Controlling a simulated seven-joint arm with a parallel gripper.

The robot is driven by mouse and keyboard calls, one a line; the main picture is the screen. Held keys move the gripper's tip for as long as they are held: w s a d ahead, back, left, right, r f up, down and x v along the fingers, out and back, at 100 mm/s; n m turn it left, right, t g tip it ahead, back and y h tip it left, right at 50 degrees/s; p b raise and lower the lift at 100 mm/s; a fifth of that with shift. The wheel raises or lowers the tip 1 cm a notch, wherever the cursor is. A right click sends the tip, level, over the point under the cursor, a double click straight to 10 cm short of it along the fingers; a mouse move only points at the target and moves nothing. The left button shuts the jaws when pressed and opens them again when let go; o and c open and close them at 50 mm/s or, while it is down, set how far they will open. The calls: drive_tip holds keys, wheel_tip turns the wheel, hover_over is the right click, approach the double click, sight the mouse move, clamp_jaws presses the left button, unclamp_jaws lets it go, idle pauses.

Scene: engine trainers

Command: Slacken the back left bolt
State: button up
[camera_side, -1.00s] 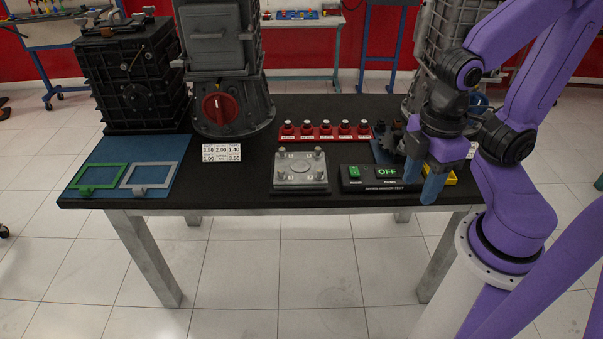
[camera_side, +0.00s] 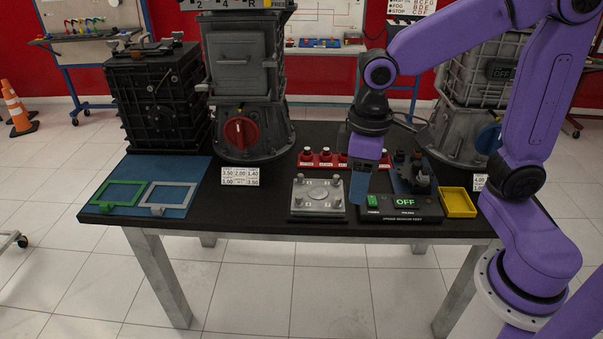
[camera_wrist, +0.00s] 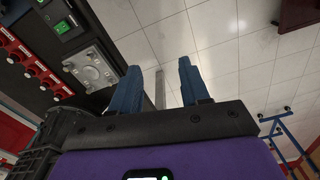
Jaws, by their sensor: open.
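A grey metal plate (camera_side: 318,196) with a bolt at each corner and a round boss in the middle sits on the black bench. The back left bolt (camera_side: 299,179) stands upright at its far left corner. The plate also shows left of the fingers in the wrist view (camera_wrist: 90,70); I cannot tell there which bolt is which. My gripper (camera_side: 360,190) hangs just right of the plate, blue fingers pointing down, apart from the bolts. In the wrist view my gripper (camera_wrist: 157,78) is open, with nothing between the fingers.
A black tester with an OFF display (camera_side: 403,203) stands right of the plate. A row of red-based holders (camera_side: 322,158) is behind, partly hidden by my gripper. A yellow tray (camera_side: 457,202) is further right.

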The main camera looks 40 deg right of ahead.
drive_tip(key=w+m, duration=0.4)
drive_tip(key=w, duration=0.7)
drive_tip(key=m, duration=1.2)
hover_over(301, 175)
wheel_tip(301, 175, down, 7)
wheel_tip(301, 175, down, 17)
drive_tip(key=shift+a+r, duration=0.1)
drive_tip(key=shift+c, duration=0.4)
clamp_jaws()
